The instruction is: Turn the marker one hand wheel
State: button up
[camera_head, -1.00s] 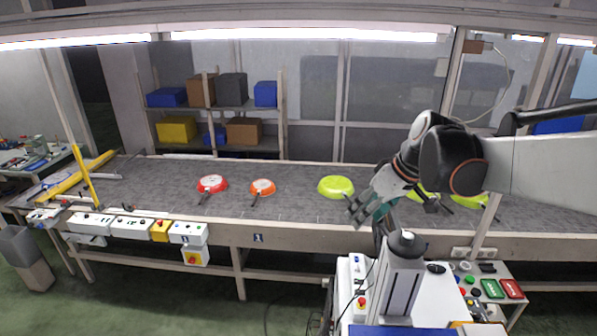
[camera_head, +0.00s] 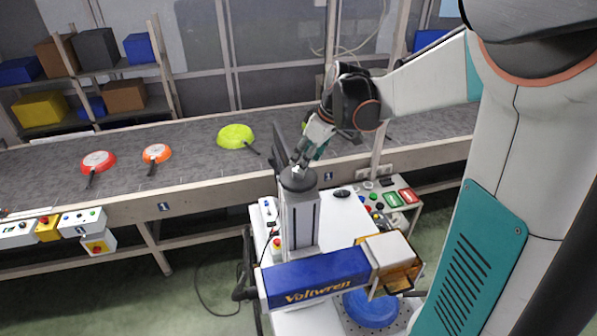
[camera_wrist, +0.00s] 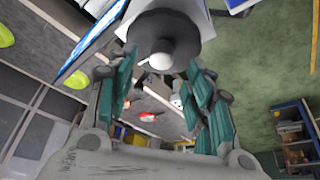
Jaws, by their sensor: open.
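The marker's hand wheel (camera_head: 291,184) is a dark round disc with a white knob, on top of the grey column (camera_head: 303,225) of the Voltwren marker (camera_head: 318,277). In the wrist view the wheel (camera_wrist: 190,32) is at the top centre, and its white knob (camera_wrist: 160,56) points toward the camera. My gripper (camera_head: 303,157) is just above the wheel, fingers pointing down. In the wrist view its teal fingers (camera_wrist: 163,66) are spread, one on each side of the knob. I cannot tell whether a finger touches it.
A dark panel stands beside the wheel. A button console (camera_head: 385,203) lies to the right.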

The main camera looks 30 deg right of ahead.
aim_at(298, 175)
jog(key=b+x, duration=0.2)
jog(key=x, duration=0.3)
jog(key=shift+a, duration=0.15)
jog(key=shift+r, duration=0.1)
jog(key=c, duration=1.1)
